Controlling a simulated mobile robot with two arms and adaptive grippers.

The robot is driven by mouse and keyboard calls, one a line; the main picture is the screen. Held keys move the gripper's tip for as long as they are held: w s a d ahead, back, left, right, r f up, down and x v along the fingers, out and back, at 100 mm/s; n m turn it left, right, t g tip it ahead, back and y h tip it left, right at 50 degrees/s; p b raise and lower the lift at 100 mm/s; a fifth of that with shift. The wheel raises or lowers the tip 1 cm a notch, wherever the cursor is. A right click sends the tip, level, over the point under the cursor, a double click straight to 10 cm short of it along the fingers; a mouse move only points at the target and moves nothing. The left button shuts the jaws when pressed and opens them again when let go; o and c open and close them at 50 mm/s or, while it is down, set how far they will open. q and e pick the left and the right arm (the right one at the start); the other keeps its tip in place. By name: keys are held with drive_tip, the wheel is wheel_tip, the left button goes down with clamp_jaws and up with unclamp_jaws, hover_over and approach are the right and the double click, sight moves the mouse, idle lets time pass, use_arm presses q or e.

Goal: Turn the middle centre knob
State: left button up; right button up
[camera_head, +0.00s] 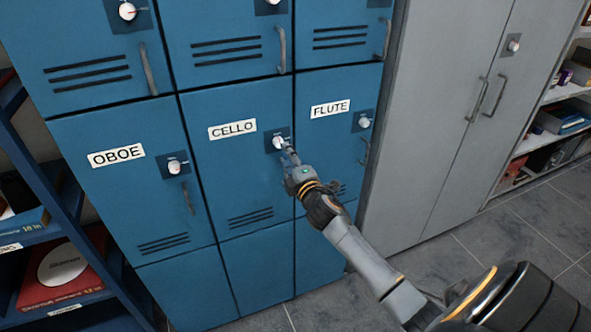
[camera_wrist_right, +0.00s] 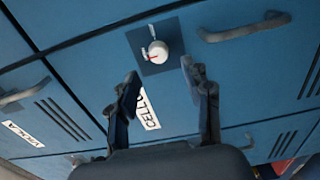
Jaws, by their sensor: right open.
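The middle centre knob (camera_head: 279,142) is a small white dial on a dark square plate on the blue locker door labelled CELLO (camera_head: 232,129). My right gripper (camera_head: 290,158) reaches in from the lower right, with its fingertips close to the knob in the head view. In the right wrist view the knob (camera_wrist_right: 158,52) shows whole, with a red mark on its face. The open fingers of my right gripper (camera_wrist_right: 160,85) are apart, with nothing between them. The knob sits just beyond the fingertips; I cannot tell whether they touch it. My left gripper is not in view.
The OBOE door knob (camera_head: 175,167) is to the left and the FLUTE door knob (camera_head: 364,122) to the right. Door handles (camera_head: 188,198) stick out nearby. A grey cabinet (camera_head: 465,100) stands right; a blue shelf (camera_head: 60,215) with books stands left.

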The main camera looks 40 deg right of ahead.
drive_tip(key=v, duration=0.6)
drive_tip(key=shift+s, duration=0.25)
drive_tip(key=s+a+f+m+g+y, duration=0.1)
drive_tip(key=s+a+f+m+g, duration=0.2)
drive_tip(key=f, duration=0.9)
drive_tip(key=s+f+m+g, duration=0.15)
drive_tip(key=s+f, duration=0.35)
drive_tip(key=f, duration=0.7)
drive_tip(key=s+a+f+m+g+y, duration=0.1)
drive_tip(key=s+a+f+m+g, duration=0.3)
drive_tip(key=f, duration=0.9)
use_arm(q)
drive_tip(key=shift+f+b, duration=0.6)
use_arm(e)
drive_tip(key=s+a+f+m+g, duration=0.1)
drive_tip(key=s+a+f+g, duration=0.1)
drive_tip(key=s+f, duration=0.5)
drive_tip(key=s+a+f+m+g+y, duration=0.1)
drive_tip(key=s+f, duration=0.6)
drive_tip(key=s, duration=1.1)
drive_tip(key=s+a+f+m+g+y, duration=0.1)
drive_tip(key=s+a+f+g, duration=0.4)
drive_tip(key=s, duration=0.7)
wheel_tip(320, 180, down, 3)
drive_tip(key=shift+s+a+r+m, duration=0.25)
drive_tip(key=shift+a+m, duration=0.4)
drive_tip(key=shift+m, duration=0.1)
